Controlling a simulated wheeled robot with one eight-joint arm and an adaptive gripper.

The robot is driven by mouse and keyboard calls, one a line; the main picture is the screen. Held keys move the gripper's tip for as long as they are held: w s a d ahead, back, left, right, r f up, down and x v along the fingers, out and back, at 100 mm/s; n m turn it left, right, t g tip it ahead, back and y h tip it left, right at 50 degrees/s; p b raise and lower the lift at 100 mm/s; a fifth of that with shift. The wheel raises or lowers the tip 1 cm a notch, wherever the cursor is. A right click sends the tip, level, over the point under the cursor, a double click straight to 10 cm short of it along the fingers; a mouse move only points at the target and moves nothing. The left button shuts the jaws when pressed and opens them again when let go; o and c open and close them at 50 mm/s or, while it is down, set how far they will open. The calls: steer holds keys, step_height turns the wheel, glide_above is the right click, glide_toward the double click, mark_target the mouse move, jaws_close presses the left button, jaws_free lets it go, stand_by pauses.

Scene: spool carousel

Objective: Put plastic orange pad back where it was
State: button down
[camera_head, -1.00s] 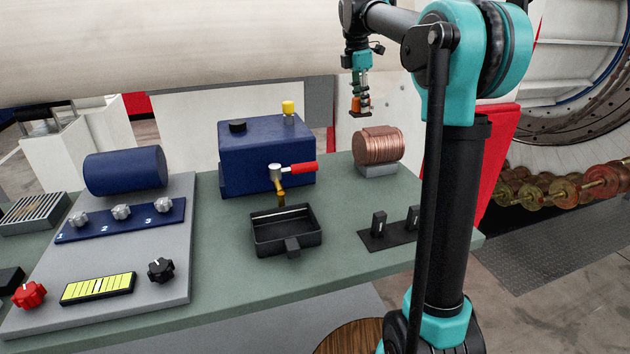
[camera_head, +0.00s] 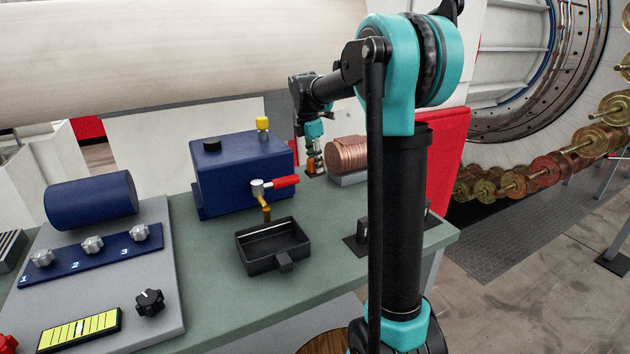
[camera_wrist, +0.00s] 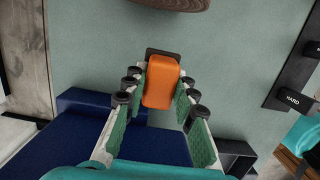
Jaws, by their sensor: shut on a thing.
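The orange pad (camera_wrist: 160,84) is a small rounded block between the green-padded fingers of my gripper (camera_wrist: 161,90) in the wrist view. The fingers are shut on it. A dark flat piece (camera_wrist: 163,53) shows at its far end; I cannot tell whether it is part of the pad. In the head view my gripper (camera_head: 314,168) hangs pointing down between the blue box and the copper coil, with the small orange pad (camera_head: 311,167) at its tip. It looks close above the green bench (camera_head: 215,275), but I cannot tell whether the pad touches it.
The blue box (camera_head: 240,175) with a red-handled tap (camera_head: 272,184) stands left of my gripper. The copper coil (camera_head: 348,154) is close on the right. A black tray (camera_head: 272,245) sits in front. A black switch panel (camera_wrist: 290,75) labelled HARD lies at right in the wrist view.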

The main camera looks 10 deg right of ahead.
mark_target(312, 160)
steer(key=shift+f, duration=3.2)
steer(key=shift+f, duration=0.1)
steer(key=c, duration=1.2)
jaws_free()
steer(key=r, duration=0.4)
steer(key=a+r, duration=0.1)
steer(key=r, duration=0.7)
steer(key=shift+s+a, duration=0.3)
steer(key=shift+a, duration=0.05)
